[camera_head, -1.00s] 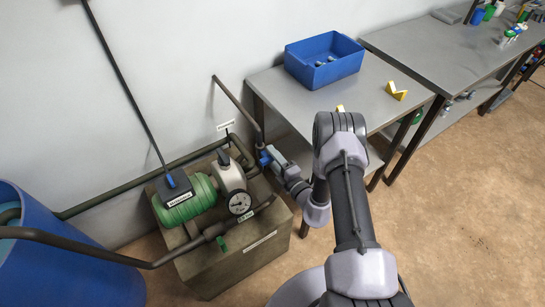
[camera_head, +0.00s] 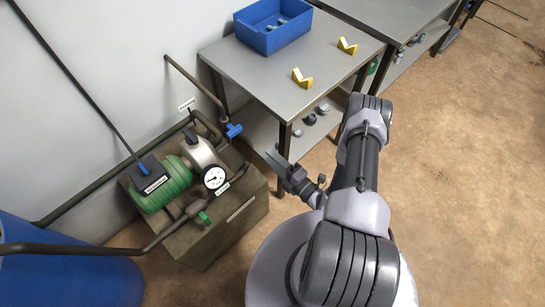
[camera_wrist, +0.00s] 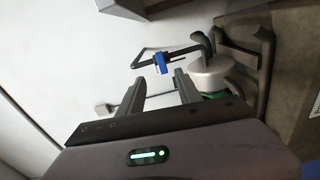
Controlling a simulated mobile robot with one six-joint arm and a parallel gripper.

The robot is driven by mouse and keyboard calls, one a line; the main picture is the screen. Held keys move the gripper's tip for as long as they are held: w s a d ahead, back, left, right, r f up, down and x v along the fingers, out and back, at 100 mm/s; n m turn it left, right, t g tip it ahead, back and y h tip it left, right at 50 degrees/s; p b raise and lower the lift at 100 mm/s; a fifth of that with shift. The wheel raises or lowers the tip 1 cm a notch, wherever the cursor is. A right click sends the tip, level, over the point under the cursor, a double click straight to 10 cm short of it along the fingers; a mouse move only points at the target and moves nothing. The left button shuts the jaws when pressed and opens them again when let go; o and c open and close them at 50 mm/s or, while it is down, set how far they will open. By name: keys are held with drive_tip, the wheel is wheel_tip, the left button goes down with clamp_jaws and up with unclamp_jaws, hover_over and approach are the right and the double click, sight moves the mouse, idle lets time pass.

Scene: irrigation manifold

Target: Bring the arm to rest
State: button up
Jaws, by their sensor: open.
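My gripper (camera_head: 277,160) is to the right of the pump block in the head view, beside the small table's front leg. Its two fingers are apart with nothing between them, and they also show open in the wrist view (camera_wrist: 160,88). The blue valve handle (camera_head: 234,130) on the grey pipe is up and left of the gripper, clear of it. In the wrist view the blue handle (camera_wrist: 161,63) appears beyond the fingertips. My arm is bent over the base.
The pump (camera_head: 176,182) with its gauge (camera_head: 214,177) sits on a brown block at left. A steel table (camera_head: 245,62) carries a blue bin (camera_head: 272,38) and two yellow V-shaped blocks (camera_head: 302,79). A blue barrel (camera_head: 70,280) stands lower left. Floor at right is clear.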

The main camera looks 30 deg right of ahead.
idle(0.3)
drive_tip(key=w+a+r+n+g+y, duration=0.1)
drive_tip(key=a+r+n+g+y, duration=0.4)
drive_tip(key=r+n, duration=0.45)
drive_tip(key=w+a+r+n+g+y, duration=0.1)
drive_tip(key=a+r+n+g+y, duration=0.4)
drive_tip(key=r+n, duration=0.45)
drive_tip(key=s+a+r+n+g+h, duration=0.35)
drive_tip(key=s+r+n, duration=0.25)
drive_tip(key=s+n, duration=0.3)
drive_tip(key=s+a+r+n+g+h, duration=0.35)
drive_tip(key=s+r+n, duration=0.3)
drive_tip(key=n, duration=0.35)
drive_tip(key=s+d+r+n+t+h, duration=0.2)
drive_tip(key=d+r+n+t+h, duration=0.3)
drive_tip(key=n, duration=0.4)
wheel_tip(320, 180, up, 2)
drive_tip(key=shift+d+r+t+h, duration=0.15)
drive_tip(key=shift+d+t+h, duration=0.15)
drive_tip(key=shift+h, duration=0.5)
